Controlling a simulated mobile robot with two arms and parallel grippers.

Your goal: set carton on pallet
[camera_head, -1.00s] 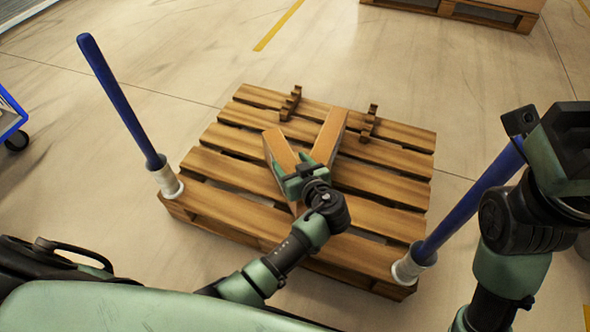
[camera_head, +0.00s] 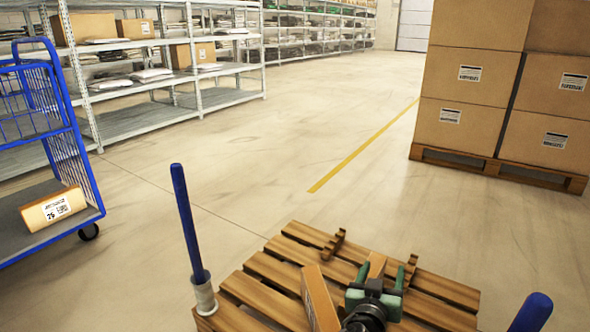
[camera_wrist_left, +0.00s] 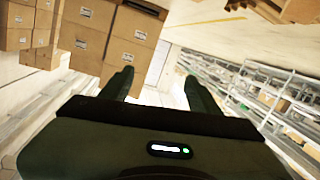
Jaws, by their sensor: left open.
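The wooden pallet (camera_head: 262,299) lies on the floor at the bottom of the head view, its near part cut off. A labelled carton (camera_head: 53,208) sits on a blue cart. My right gripper is not in view.
Blue posts rise at the pallet's left (camera_head: 187,225) and right (camera_head: 531,313). The blue cart (camera_head: 88,170) stands at left. Stacked cartons (camera_head: 463,75) fill another pallet (camera_head: 520,175) at right. Shelving (camera_head: 195,75) lines the back left. The middle floor is clear.

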